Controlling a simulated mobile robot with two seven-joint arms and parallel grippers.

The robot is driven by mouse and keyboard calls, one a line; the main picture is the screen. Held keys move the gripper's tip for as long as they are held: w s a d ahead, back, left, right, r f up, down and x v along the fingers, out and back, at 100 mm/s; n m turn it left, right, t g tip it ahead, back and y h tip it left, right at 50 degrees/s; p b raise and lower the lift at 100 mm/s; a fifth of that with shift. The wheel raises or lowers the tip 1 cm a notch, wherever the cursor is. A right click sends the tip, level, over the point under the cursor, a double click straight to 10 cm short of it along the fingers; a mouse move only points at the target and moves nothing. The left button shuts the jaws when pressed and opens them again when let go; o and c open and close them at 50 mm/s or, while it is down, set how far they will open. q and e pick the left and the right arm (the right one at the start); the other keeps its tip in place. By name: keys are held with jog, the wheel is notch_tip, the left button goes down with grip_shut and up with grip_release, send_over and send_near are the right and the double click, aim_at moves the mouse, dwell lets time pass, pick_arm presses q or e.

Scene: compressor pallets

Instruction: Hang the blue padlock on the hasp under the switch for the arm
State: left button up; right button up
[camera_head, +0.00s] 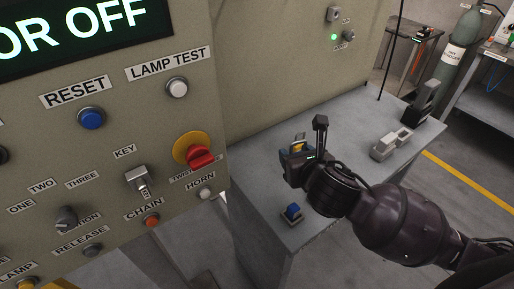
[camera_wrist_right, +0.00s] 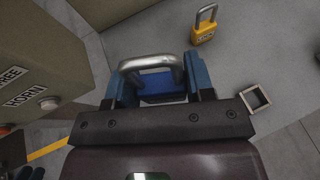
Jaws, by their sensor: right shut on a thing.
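My right gripper (camera_head: 292,153) is above the grey table beside the control panel. In the right wrist view it (camera_wrist_right: 157,88) is shut on the blue padlock (camera_wrist_right: 160,84), with one finger on each side of the body. The grey shackle (camera_wrist_right: 150,62) stands clear of the fingers. In the head view the padlock is mostly hidden by the gripper. I cannot make out the arm switch's label or its hasp.
A yellow padlock (camera_wrist_right: 202,34) rests on the grey table (camera_head: 350,135); an empty square holder (camera_wrist_right: 256,99) shows nearby. A small blue item (camera_head: 292,211) sits near the table's front. The panel (camera_head: 110,120), with the red knob (camera_head: 201,158), stands left of the gripper.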

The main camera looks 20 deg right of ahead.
pick_arm(q)
jog(key=shift+w, duration=0.1)
pick_arm(e)
jog(key=w+a+r+n+y, duration=0.3)
jog(key=w+r+n+y, duration=0.1)
jog(key=w+r, duration=0.5)
jog(key=shift+w+a+g+y, duration=0.3)
jog(key=shift+w+a+g, duration=0.1)
